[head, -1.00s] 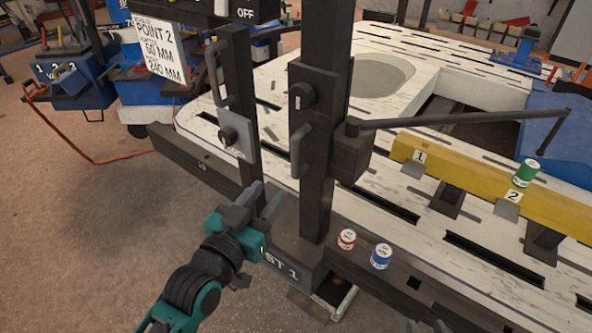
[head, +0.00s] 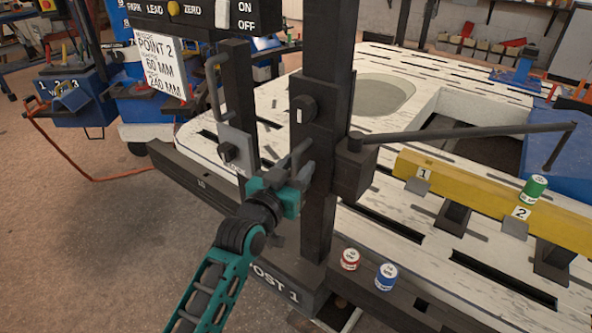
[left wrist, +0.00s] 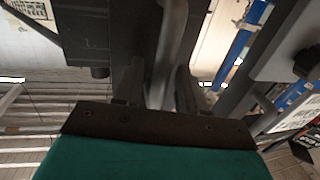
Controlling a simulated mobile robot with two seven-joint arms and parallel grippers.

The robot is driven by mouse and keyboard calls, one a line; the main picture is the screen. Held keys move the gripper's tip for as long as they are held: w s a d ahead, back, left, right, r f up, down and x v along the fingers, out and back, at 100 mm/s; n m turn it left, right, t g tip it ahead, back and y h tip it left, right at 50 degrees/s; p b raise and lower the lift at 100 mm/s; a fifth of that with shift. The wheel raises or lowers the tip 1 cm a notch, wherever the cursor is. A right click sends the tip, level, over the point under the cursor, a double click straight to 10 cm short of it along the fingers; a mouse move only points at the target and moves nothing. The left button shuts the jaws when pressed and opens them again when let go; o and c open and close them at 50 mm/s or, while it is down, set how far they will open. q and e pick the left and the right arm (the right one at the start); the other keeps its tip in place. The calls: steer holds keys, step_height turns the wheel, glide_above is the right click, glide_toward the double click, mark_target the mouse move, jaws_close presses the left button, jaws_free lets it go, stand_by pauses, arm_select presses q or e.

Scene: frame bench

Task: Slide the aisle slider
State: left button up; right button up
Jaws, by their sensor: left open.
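A dark sliding carriage (head: 318,125) with a round knob sits on the tall upright post (head: 325,40) marked POST 1. No label naming it the aisle slider can be read. My left gripper (head: 302,163) is open at the carriage's left side and hides most of its grip handle. In the left wrist view the curved handle (left wrist: 171,45) runs down between the two open fingers (left wrist: 158,92). I cannot tell if a finger touches it. My right gripper is not in view.
A shorter post with another handle (head: 214,85) and a grey plate (head: 238,148) stands left. A thin rod (head: 450,133) reaches right from the carriage over the slotted white table (head: 400,285). Red (head: 349,259) and blue cans (head: 386,277) stand near the post base.

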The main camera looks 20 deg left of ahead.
arm_select(q)
steer(key=shift+w, duration=0.1)
jaws_close()
stand_by(0.4)
